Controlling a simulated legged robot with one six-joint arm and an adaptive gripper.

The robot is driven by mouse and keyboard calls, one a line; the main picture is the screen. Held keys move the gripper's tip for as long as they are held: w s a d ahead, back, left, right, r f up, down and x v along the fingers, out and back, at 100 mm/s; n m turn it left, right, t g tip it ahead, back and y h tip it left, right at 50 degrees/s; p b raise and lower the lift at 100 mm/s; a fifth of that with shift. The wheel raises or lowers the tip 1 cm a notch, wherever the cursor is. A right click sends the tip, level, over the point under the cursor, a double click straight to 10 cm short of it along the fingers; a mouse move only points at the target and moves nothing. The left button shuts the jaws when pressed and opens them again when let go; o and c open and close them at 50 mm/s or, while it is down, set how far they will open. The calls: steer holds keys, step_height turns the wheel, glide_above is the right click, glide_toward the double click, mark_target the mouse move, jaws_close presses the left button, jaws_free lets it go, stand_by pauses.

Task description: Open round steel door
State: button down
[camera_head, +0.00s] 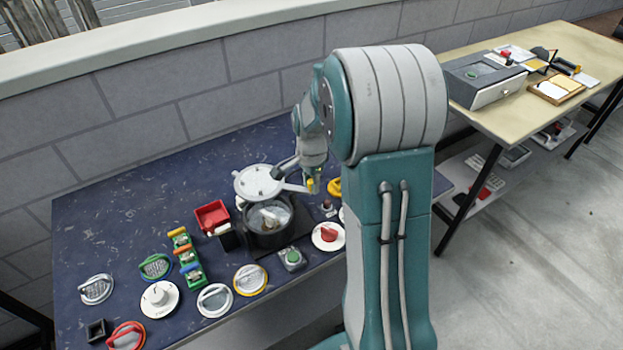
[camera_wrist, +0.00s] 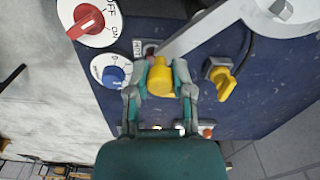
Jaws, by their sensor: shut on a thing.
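The round steel door (camera_head: 257,181) is a pale grey disc in the head view, standing open above and behind the mouth of a dark round vessel (camera_head: 270,238). A flat grey bar (camera_wrist: 205,32) runs from the disc to a yellow knob (camera_wrist: 160,80), which also shows in the head view (camera_head: 311,186). In the wrist view my gripper (camera_wrist: 160,76) is shut on the yellow knob, one finger on each side. Part of the disc shows at the top right there. My arm hides part of the table in the head view.
Several round dials and handles lie on the dark blue table (camera_head: 120,225). A red dial (camera_wrist: 87,20), a blue dial (camera_wrist: 113,74) and a yellow valve handle (camera_wrist: 222,78) are near my gripper. A red box (camera_head: 212,215) stands left of the vessel. A grey wall is behind.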

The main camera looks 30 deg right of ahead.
steer(key=shift+s+a+f+m, duration=0.1)
steer(key=shift+s+a+m, duration=0.25)
steer(key=shift+m, duration=0.7)
steer(key=shift+s+a+m, duration=0.15)
steer(key=shift+a+m, duration=0.3)
steer(key=shift+m, duration=0.55)
steer(key=shift+s+a+f+m, duration=0.1)
steer(key=shift+s+a+m, duration=0.25)
steer(key=shift+m, duration=0.7)
steer(key=shift+w+a, duration=0.1)
steer(key=c, duration=0.5)
jaws_free()
steer(key=shift+w+r, duration=0.1)
step_height(320, 180, up, 12)
